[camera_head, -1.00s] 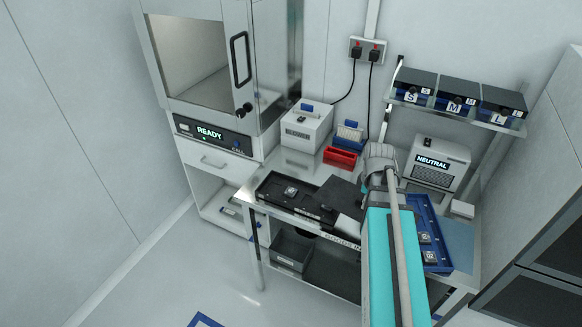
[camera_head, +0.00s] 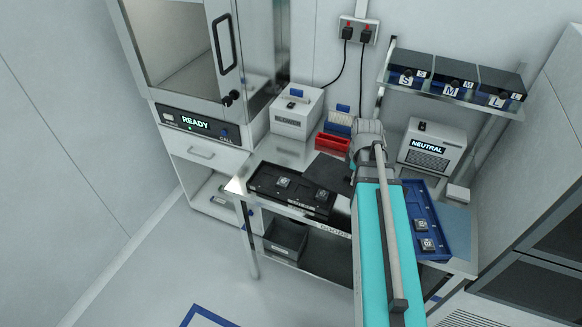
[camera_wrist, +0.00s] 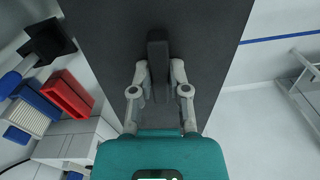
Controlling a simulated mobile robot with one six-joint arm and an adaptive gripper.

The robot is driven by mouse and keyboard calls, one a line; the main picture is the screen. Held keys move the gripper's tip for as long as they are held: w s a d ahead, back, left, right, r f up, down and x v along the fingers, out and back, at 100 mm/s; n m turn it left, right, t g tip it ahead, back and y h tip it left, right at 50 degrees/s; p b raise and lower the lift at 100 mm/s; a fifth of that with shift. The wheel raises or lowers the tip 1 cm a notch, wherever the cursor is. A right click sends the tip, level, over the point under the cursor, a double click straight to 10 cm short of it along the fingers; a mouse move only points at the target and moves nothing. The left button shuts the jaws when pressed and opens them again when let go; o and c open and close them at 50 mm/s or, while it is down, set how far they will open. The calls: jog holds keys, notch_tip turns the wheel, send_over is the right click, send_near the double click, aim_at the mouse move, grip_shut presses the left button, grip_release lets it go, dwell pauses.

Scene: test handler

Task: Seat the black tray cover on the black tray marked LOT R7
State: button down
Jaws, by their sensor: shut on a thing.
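The black tray (camera_head: 262,181) lies on the bench at the left, with two small square parts in view inside it. Its front label is too small to read. The black tray cover (camera_head: 328,168) is a flat dark plate, seen just beyond the tray's right part and partly hidden by my arm. In the wrist view the cover (camera_wrist: 205,30) fills the middle, with an upright black handle (camera_wrist: 157,55). My gripper (camera_wrist: 158,75) is shut on that handle. In the head view my arm hides the fingers. I cannot tell the gap between cover and bench.
A blue tray (camera_head: 437,215) with square parts lies right of my arm. A red bin (camera_head: 332,143), a white box (camera_head: 297,113) and the NEUTRAL unit (camera_head: 430,150) stand behind. A shelf (camera_head: 455,92) hangs above at the right.

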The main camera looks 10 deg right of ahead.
aim_at(325, 170)
jog(key=shift+w+a+f, duration=0.15)
jog(key=shift+w+a, duration=0.2)
jog(key=shift+w, duration=0.1)
jog(key=shift+n, duration=0.5)
jog(key=w+a, duration=0.2)
jog(key=w+a+f+b, duration=0.1)
jog(key=w+a, duration=0.1)
jog(key=w+a+f+b, duration=0.1)
jog(key=w+a, duration=0.1)
jog(key=a, duration=0.1)
jog(key=shift+w, duration=0.3)
jog(key=w+a+f+b, duration=0.1)
jog(key=w+a+b, duration=0.1)
jog(key=w+a, duration=0.3)
jog(key=shift+w+a+f+n, duration=0.25)
jog(key=shift+a+f+n, duration=0.15)
jog(key=shift+a, duration=1.8)
jog(key=shift+f, duration=0.15)
jog(key=shift+f+b, duration=2.25)
jog(key=shift+b, duration=0.2)
jog(key=shift+s+f+b, duration=0.1)
jog(key=shift+f+b, duration=0.65)
jog(key=c, duration=0.8)
grip_release()
